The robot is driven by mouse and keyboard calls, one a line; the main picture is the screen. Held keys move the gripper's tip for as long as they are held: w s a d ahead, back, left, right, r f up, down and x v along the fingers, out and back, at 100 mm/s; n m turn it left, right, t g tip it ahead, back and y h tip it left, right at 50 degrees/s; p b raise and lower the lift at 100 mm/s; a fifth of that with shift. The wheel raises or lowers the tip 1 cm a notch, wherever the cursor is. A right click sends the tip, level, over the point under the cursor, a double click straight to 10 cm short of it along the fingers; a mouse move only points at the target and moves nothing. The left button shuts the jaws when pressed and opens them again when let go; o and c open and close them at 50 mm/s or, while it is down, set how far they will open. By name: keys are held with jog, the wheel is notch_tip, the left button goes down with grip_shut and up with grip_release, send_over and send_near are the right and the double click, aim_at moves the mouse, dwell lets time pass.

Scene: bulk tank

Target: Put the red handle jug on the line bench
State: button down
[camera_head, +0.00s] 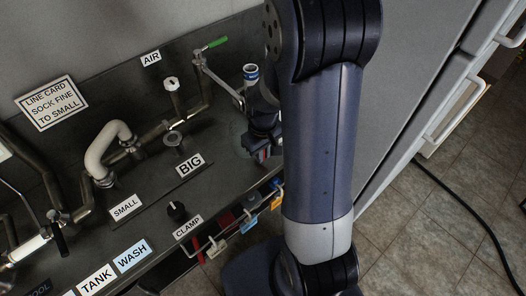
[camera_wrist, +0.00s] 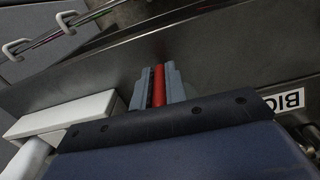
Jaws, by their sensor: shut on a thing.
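My gripper (camera_head: 263,150) shows partly at the right of the line bench (camera_head: 222,112) in the head view, with my arm covering its right side. In the wrist view, the grey fingers of my gripper (camera_wrist: 157,88) are shut on a red bar, the red handle of the jug (camera_wrist: 158,84). A small bit of red also shows at the fingertips in the head view. A faint, pale round shape beside the fingers may be the jug's body, but I cannot make it out clearly. I cannot tell whether the jug touches the bench.
The bench carries a white curved pipe (camera_head: 106,145), a BIG port (camera_head: 174,139), a green-handled AIR valve (camera_head: 216,43) and a clamp knob (camera_head: 177,211). Coloured tags (camera_head: 249,224) hang at its front edge. A grey cabinet (camera_head: 425,75) stands right; a black cable (camera_head: 465,205) crosses the floor.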

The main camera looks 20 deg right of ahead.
jog(key=c, duration=1.4)
grip_release()
jog(key=shift+f, duration=0.1)
jog(key=shift+c, duration=0.2)
notch_tip(320, 180, up, 12)
jog(key=shift+r+p, duration=0.2)
jog(key=shift+p, duration=0.3)
